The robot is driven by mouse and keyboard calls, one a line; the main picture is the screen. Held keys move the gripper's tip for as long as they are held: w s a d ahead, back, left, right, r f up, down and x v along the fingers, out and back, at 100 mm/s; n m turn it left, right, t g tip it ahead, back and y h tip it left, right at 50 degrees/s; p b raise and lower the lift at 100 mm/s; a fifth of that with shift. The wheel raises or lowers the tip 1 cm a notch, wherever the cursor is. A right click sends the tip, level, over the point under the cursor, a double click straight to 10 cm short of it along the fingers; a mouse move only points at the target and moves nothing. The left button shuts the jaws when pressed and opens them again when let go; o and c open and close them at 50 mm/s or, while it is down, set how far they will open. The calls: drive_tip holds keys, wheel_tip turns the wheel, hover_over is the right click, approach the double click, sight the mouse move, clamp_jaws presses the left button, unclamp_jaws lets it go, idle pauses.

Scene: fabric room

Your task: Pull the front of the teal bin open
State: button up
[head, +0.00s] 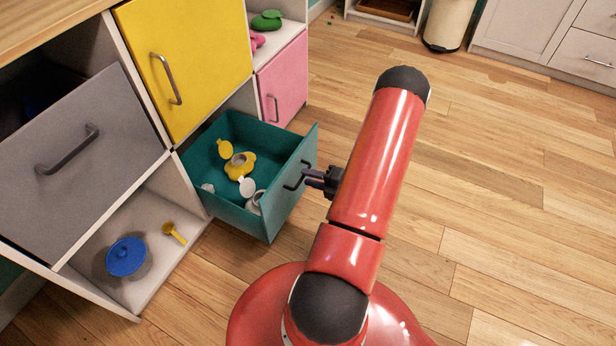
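The teal bin (279,201) is a drawer in the lower part of the cabinet. It stands well out from the cabinet, with its inside open to view. Yellow and pale toy pieces lie in it, among them a yellow pot-like toy (240,165). Its dark bar handle (291,187) is on the front panel, which faces right. My gripper (309,178) is at this handle, its fingertips against or very near the bar. My red arm stands to the right of the bin. The fingers are too small to tell whether they are closed on the handle.
A grey front (75,150) at left tilts outward. A yellow door (190,65) and a pink door (284,80) are shut. A blue lidded pot (126,257) and yellow spoon (174,233) lie on the low shelf. The wooden floor at right is clear.

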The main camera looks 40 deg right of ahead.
drive_tip(key=v, duration=0.6)
drive_tip(key=shift+s, duration=0.2)
drive_tip(key=w+a+r+n+g+y+p, duration=0.2)
drive_tip(key=a+r+n+g, duration=0.4)
drive_tip(key=a+r+n, duration=0.55)
drive_tip(key=w+a+r+n+g+y+p, duration=0.1)
drive_tip(key=w+a+r+n+g+y, duration=0.15)
drive_tip(key=a+r+n+g, duration=0.75)
drive_tip(key=s+a+r+n+t+h+p, duration=0.1)
drive_tip(key=s+a+r+n+t+h, duration=0.1)
drive_tip(key=r+n, duration=0.4)
drive_tip(key=s+a+r+n+t+h+p, duration=0.1)
drive_tip(key=r+n, duration=0.5)
drive_tip(key=n, duration=0.7)
drive_tip(key=s+a+r+n+t+h+p, duration=0.1)
drive_tip(key=s+a+r+n+t+h, duration=0.3)
drive_tip(key=n, duration=0.5)
wheel_tip(320, 180, up, 3)
drive_tip(key=s+a+h, duration=0.1)
drive_tip(key=s+h, duration=0.1)
drive_tip(key=h, duration=0.1)
drive_tip(key=shift+s, duration=0.25)
